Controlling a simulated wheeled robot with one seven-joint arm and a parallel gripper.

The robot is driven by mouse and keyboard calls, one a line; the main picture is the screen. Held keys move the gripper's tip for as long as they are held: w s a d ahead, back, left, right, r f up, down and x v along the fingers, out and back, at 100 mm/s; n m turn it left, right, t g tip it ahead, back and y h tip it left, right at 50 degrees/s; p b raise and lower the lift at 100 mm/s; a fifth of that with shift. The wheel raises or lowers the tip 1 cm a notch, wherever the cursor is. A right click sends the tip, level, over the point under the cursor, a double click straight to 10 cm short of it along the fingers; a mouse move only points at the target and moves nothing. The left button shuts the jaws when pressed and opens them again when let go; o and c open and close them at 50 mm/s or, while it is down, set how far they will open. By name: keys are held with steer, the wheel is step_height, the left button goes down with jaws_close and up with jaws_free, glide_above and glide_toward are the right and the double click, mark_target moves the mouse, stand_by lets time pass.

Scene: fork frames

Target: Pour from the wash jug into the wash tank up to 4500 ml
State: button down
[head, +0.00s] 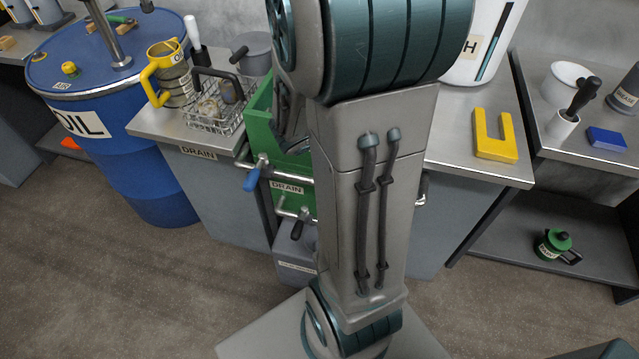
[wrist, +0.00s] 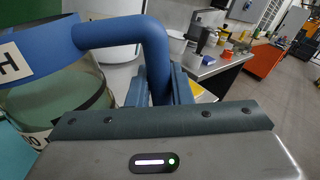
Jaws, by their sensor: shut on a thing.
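The wash jug (wrist: 60,92) shows at the left of the wrist view. It has a clear body, a blue band with a white label ending in H, and a blue handle (wrist: 125,30). My gripper (wrist: 160,88) is shut on that handle. The wash tank (head: 480,50) is white, with a label ending in H and a dark upright gauge strip (head: 502,42), at the top right of the head view. The gauge reading is too small to tell. My arm hides the gripper and jug in the head view.
A yellow jug (head: 170,75) stands near the blue oil drum (head: 105,130). A yellow U-shaped block (head: 494,137) lies on the counter right of my arm.

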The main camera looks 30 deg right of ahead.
steer(key=shift+w+r+p, duration=0.1)
steer(key=shift+r+p, duration=0.2)
steer(key=shift+r, duration=0.05)
steer(key=shift+w+f, duration=0.1)
steer(key=shift+f, duration=0.05)
steer(key=shift+w+f, duration=0.15)
steer(key=shift+w, duration=0.3)
steer(key=shift+w+f+b, duration=0.15)
steer(key=shift+w+f, duration=0.1)
steer(key=shift+w, duration=0.5)
steer(key=shift+w+f+b, duration=0.15)
steer(key=shift+w+f, duration=0.15)
steer(key=shift+w, duration=0.45)
steer(key=shift+w+f+b, duration=0.15)
steer(key=shift+w+f, duration=0.1)
steer(key=shift+w, duration=0.5)
steer(key=shift+w+r+n+p, duration=0.15)
steer(key=shift+r+n+p, duration=1.55)
steer(key=shift+p, duration=1.85)
steer(key=shift+w+d+r+n+p, duration=0.1)
steer(key=shift+w+r+n+p, duration=0.25)
steer(key=shift+p, duration=0.65)
steer(key=shift+r+n+p, duration=0.15)
steer(key=shift+r+p, duration=0.35)
steer(key=shift+p, duration=0.5)
